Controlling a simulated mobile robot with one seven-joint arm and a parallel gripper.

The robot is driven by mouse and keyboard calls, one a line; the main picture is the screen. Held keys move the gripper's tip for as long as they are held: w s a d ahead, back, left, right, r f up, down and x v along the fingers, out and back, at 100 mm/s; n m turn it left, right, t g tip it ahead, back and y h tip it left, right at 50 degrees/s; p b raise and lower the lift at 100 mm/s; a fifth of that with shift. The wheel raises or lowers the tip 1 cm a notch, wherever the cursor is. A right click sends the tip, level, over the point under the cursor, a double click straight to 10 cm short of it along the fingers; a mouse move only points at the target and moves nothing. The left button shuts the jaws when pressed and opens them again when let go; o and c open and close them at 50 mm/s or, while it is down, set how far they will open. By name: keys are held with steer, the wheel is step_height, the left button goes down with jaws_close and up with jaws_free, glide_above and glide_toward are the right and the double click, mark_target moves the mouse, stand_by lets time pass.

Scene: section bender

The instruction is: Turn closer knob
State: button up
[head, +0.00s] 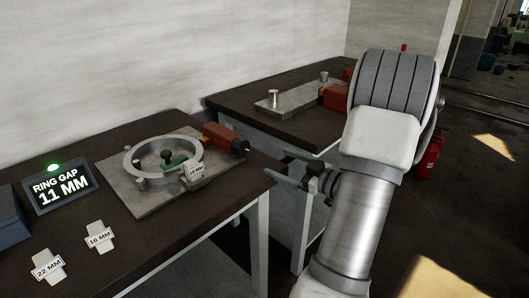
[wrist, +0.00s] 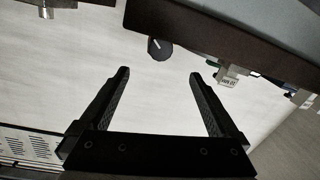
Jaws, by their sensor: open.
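The closer knob (head: 241,147) is dark and sits at the right end of a red-orange block (head: 221,138) on the near bender. In the wrist view the black knob (wrist: 158,48), with a pale mark on its face, appears beyond the fingertips, roughly centred between them. My gripper (head: 280,166) is open and empty, its fingers pointing left, just off the near table's right edge and apart from the knob. Both fingers also show in the wrist view (wrist: 159,73). A metal ring (head: 163,155) lies on the near bender's plate (head: 130,197).
A display (head: 61,189) reads "RING GAP 11 MM" under a green light. Tags marked 16 MM (head: 98,238) and 22 MM (head: 48,266) lie on the near table. A second table (head: 240,105) behind carries another plate and red block (head: 335,96), partly hidden by my arm.

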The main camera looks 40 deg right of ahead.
steer(key=s, duration=0.4)
steer(key=shift+s+d, duration=0.1)
steer(key=shift+d, duration=0.2)
steer(key=shift+r+p, duration=0.1)
steer(key=shift+p, duration=0.2)
steer(key=m, duration=0.5)
glide_toward(245, 148)
steer(key=w, duration=0.2)
steer(key=w+a, duration=0.1)
steer(key=w, duration=0.5)
steer(key=shift+w+a, duration=0.2)
steer(key=shift+w, duration=0.05)
steer(key=shift+c, duration=0.3)
steer(key=c, duration=1.3)
steer(key=shift+c, duration=0.2)
